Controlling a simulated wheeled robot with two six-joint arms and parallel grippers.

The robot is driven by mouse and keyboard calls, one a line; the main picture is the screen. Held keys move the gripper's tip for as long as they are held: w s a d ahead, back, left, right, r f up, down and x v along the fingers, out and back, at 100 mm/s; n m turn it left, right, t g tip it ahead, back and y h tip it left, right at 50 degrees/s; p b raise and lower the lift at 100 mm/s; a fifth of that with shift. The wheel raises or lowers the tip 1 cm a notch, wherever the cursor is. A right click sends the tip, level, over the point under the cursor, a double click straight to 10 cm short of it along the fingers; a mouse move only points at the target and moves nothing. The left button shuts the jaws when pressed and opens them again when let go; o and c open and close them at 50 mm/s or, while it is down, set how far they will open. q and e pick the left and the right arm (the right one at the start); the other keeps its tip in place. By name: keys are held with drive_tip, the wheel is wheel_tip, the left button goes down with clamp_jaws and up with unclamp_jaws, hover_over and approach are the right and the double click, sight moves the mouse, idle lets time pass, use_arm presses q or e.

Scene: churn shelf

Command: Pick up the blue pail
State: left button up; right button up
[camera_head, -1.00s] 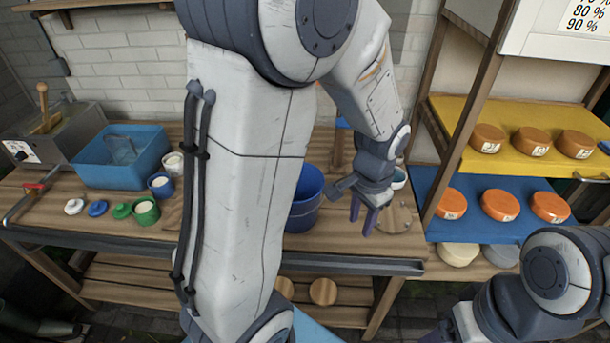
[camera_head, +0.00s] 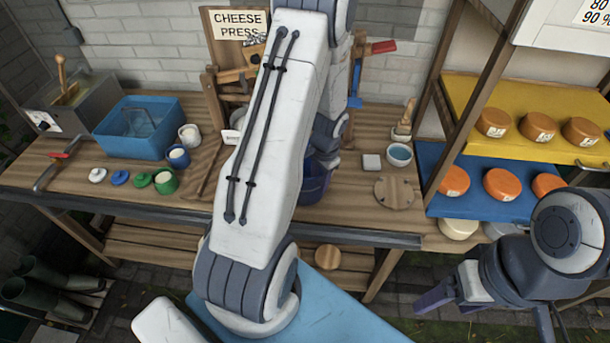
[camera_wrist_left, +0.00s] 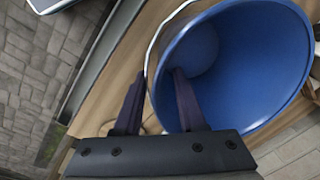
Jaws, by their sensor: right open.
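The blue pail (camera_head: 314,187) stands on the wooden bench in the head view, mostly hidden behind my left arm. In the left wrist view the pail (camera_wrist_left: 262,75) shows its open mouth and blue inside. My left gripper (camera_wrist_left: 156,82) is open, astride the pail's rim. One finger is inside the pail and the other is outside, with the wall between them. I cannot tell whether either finger touches it. In the head view the left fingers are hidden. My right gripper (camera_head: 452,297) is open and empty, in front of the bench at the lower right.
The bench (camera_head: 375,232) holds a blue tub (camera_head: 137,127), small pots and lids at left, and a cheese press (camera_head: 230,70) behind. A white cup (camera_head: 399,156) and a round wooden disc (camera_head: 394,192) lie right of the pail. A cheese shelf (camera_head: 490,165) stands at right.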

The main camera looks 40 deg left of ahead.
sight(318, 190)
use_arm(q)
wheel_tip(318, 190, down, 3)
drive_tip(key=shift+a+f, duration=0.15)
drive_tip(key=shift+f, duration=0.05)
clamp_jaws()
idle(1.4)
